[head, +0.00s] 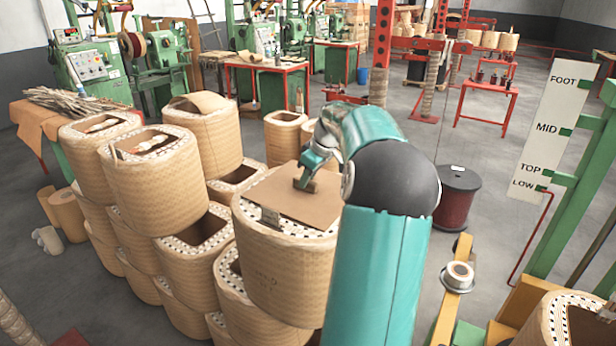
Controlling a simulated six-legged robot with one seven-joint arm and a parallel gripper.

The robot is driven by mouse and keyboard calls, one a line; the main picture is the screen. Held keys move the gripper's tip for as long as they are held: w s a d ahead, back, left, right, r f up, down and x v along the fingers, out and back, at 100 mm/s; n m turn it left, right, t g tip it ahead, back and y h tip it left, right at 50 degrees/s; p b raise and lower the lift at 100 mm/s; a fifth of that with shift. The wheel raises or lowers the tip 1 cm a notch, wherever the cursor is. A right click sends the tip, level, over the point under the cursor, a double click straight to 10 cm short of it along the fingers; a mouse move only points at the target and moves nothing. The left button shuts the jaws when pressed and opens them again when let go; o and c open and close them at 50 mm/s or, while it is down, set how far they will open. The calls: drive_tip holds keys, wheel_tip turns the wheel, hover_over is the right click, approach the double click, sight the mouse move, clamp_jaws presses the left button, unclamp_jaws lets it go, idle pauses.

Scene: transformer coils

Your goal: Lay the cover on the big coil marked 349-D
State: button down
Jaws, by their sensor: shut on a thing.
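The cover, a flat brown sheet (285,206), lies level over the top of a big tan coil (285,268) in the middle front. The coil's white-dotted rim shows around part of the sheet. A small tag (270,217) stands at its near edge, and faint writing on the coil's side is too small to read. My gripper (306,182) is above the far part of the sheet, shut on the cover at a small brown block. My teal arm hides the coil's right side. I cannot tell whether the sheet rests fully on the rim.
Stacked coils crowd the left, one with a brown sheet (198,102) on top. A dark red wire spool (457,198) stands right of my arm. A green post with a height board (553,127) is at the right.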

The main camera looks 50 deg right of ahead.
drive_tip(key=c, duration=1.2)
unclamp_jaws()
drive_tip(key=shift+f, duration=0.1)
drive_tip(key=v, duration=1.4)
drive_tip(key=shift+w, duration=0.15)
